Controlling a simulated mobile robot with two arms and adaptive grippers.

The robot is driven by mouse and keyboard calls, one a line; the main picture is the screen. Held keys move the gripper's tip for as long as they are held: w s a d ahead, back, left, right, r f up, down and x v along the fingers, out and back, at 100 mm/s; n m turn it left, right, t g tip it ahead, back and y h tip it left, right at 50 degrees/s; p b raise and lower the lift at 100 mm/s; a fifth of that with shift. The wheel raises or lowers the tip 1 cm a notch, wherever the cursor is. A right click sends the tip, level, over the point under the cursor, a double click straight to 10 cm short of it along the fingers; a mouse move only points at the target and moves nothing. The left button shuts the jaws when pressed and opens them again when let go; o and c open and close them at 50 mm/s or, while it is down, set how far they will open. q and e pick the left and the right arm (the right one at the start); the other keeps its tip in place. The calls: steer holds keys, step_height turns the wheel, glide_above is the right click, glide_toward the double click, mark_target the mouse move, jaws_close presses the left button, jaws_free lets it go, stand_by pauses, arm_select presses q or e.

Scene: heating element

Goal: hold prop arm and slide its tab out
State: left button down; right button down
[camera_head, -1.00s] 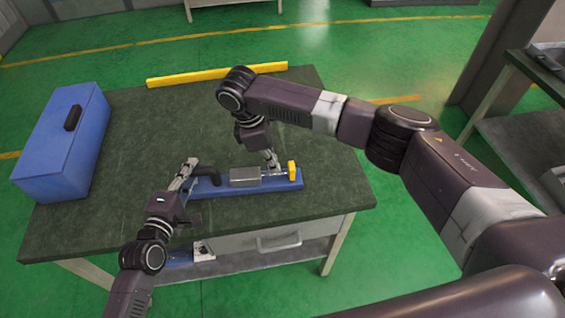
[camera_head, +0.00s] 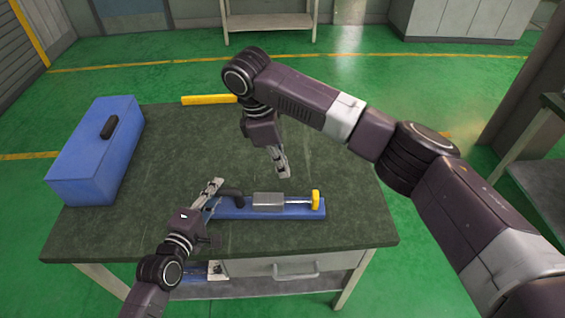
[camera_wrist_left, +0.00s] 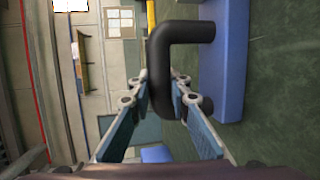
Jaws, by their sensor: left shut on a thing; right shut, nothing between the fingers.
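A blue base (camera_head: 275,212) lies near the table's front edge. It carries a grey metal block (camera_head: 267,201), a thin rod (camera_head: 298,202) and a yellow end piece (camera_head: 316,200) at its right end. A black bent handle (camera_head: 232,194) stands at its left end; it shows large in the left wrist view (camera_wrist_left: 162,45). My left gripper (camera_head: 217,184) is shut on the handle, with a finger on each side in the wrist view (camera_wrist_left: 161,80). My right gripper (camera_head: 284,176) is shut and empty, behind and above the rod, apart from it. Which part is the prop arm's tab is unclear.
A blue toolbox (camera_head: 98,155) with a black handle stands at the table's left. A yellow bar (camera_head: 208,99) lies along the back edge, partly hidden by my right arm. The dark tabletop (camera_head: 180,150) is clear between. A drawer (camera_head: 292,266) sits below the front edge.

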arm_select(q)
steer(key=c, duration=1.7)
jaws_free()
steer(key=shift+d, duration=0.1)
steer(key=shift+c, duration=0.2)
